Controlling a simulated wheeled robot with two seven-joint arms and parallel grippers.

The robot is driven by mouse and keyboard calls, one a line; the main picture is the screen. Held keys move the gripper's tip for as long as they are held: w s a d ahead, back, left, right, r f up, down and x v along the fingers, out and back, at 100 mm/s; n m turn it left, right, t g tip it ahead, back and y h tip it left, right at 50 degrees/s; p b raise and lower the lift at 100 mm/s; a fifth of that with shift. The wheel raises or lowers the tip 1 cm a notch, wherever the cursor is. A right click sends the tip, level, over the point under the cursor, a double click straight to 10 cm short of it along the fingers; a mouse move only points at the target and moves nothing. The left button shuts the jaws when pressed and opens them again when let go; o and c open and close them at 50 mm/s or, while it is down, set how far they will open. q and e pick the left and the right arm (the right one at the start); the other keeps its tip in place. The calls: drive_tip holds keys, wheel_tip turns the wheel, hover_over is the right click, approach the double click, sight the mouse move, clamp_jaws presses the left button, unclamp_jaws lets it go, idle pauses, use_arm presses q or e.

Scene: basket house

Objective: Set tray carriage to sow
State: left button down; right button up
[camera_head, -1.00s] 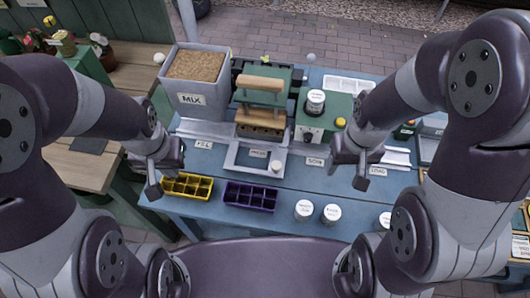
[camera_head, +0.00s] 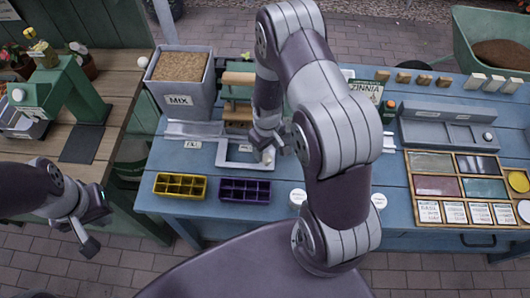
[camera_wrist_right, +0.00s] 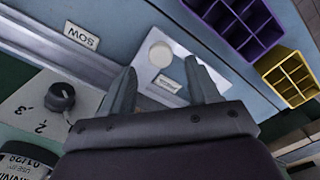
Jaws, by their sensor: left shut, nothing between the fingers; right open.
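The tray carriage (camera_head: 222,155) is a pale grey open frame on the blue bench, at the PRESS label (camera_head: 245,148), in front of the green press. Its round white knob (camera_head: 268,157) is at its right end; the knob also shows in the right wrist view (camera_wrist_right: 159,53). My right gripper (camera_head: 273,143) is open just above the knob, whose top lies beyond and between the fingertips (camera_wrist_right: 163,80); contact cannot be told. The SOW label (camera_wrist_right: 82,36) shows in the right wrist view; my right arm hides it in the head view. My left gripper (camera_head: 85,238) is shut and empty, off the bench.
The MIX bin (camera_head: 180,82) stands at the back left, by the FILL label (camera_head: 192,144). A yellow tray (camera_head: 180,187) and a purple tray (camera_head: 245,190) lie at the front edge. A dial (camera_wrist_right: 62,95) is near the right gripper. A seed box (camera_head: 470,190) is at right.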

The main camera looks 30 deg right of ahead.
sight(267, 158)
wheel_tip(267, 158, down, 4)
drive_tip(key=shift+r, duration=0.1)
drive_tip(key=shift+f, duration=0.3)
use_arm(q)
drive_tip(key=shift+r, duration=0.35)
use_arm(e)
drive_tip(key=shift+c, duration=0.2)
